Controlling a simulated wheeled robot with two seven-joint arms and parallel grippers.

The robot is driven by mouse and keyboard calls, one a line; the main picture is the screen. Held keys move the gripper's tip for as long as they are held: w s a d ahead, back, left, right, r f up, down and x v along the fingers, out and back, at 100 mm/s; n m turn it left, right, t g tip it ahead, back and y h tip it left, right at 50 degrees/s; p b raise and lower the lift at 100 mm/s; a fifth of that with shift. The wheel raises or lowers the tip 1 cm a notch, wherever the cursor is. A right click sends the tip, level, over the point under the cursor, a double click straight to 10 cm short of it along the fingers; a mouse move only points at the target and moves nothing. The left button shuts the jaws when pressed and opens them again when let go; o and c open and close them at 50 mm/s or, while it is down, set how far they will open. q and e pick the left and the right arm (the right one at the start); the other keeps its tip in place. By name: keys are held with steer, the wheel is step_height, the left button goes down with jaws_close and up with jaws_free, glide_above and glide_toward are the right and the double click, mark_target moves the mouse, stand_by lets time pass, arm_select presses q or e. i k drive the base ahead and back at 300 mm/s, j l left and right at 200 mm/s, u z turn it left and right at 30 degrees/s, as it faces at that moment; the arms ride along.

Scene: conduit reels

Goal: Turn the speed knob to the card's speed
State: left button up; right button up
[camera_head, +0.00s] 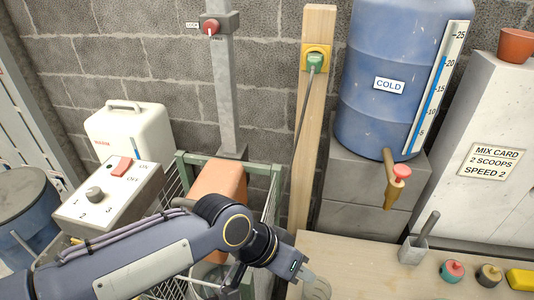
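The speed knob (95,194) is a dark grey round knob on the sloping top of a pale control box (65,210) at the left. Numerals stand around it; its pointer is too small to read. A red ON/OFF switch (121,166) sits behind it on the same box. The card (490,161) at the right reads "MIX CARD, 2 SCOOPS, SPEED 2". My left gripper (318,288) is at the bottom centre, over the near edge of the wooden table, far right of the knob and apart from it. Its finger opening is not clear. My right gripper is not in view.
My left arm crosses below the control box. A wire cage (265,180) with an orange-brown block (216,186) stands behind it. A blue COLD barrel (385,115) stands behind.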

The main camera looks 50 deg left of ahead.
mark_target(95, 195)
steer(key=u, duration=2.9)
